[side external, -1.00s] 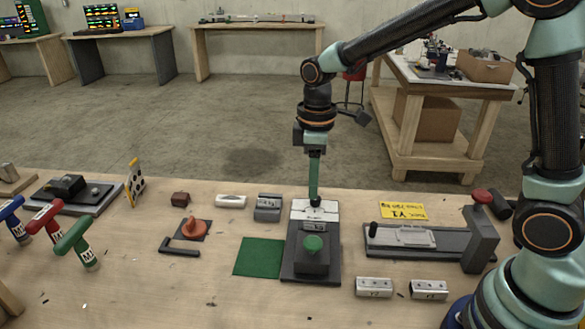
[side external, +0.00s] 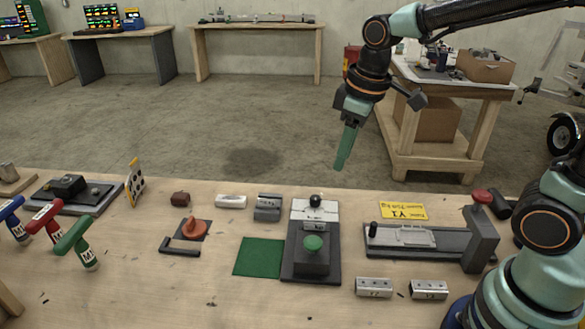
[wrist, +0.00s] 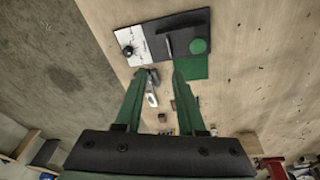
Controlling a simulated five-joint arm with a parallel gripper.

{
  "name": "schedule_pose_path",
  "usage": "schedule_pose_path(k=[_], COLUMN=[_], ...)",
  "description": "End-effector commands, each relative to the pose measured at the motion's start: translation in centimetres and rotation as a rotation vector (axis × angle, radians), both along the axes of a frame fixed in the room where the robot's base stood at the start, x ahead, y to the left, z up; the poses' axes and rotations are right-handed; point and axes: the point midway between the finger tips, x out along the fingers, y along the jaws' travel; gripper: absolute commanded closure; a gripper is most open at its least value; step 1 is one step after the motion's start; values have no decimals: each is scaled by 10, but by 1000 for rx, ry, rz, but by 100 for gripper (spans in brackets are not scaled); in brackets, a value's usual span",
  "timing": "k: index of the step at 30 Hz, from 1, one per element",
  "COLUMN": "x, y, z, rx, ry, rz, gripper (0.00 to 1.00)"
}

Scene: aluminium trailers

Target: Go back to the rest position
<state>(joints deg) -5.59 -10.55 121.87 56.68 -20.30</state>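My gripper (side external: 342,162) has green fingers and hangs tilted in the air above and behind the bench's far edge, right of the dark fixture. In the wrist view its two fingers (wrist: 161,74) stand apart with nothing held between them. The dark fixture (side external: 291,273) with a white plate, a black knob (side external: 316,200) and a green button (side external: 313,243) lies below, apart from my gripper. In the wrist view the black knob (wrist: 128,50) and green button (wrist: 198,46) also show.
A grey fixture (side external: 450,240) with a red knob and a yellow label (side external: 403,211) are at the right. Two metal blocks lie in front. A green mat (side external: 258,257), orange handle (side external: 193,229) and T-handled tools (side external: 78,243) are at the left. The air around my gripper is clear.

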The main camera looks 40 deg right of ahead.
Motion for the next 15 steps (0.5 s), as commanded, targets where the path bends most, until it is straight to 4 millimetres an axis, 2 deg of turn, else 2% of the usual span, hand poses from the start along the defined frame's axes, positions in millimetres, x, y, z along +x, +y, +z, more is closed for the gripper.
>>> schedule_pose_path(k=[1, 6, 15], x=[-9, -35, -62], y=[-6, -20, -33], z=[8, 21, 25], rx=[12, 61, 128], ry=[-38, -144, -263], rz=[-52, -223, -412], gripper=[61, 61, 61])
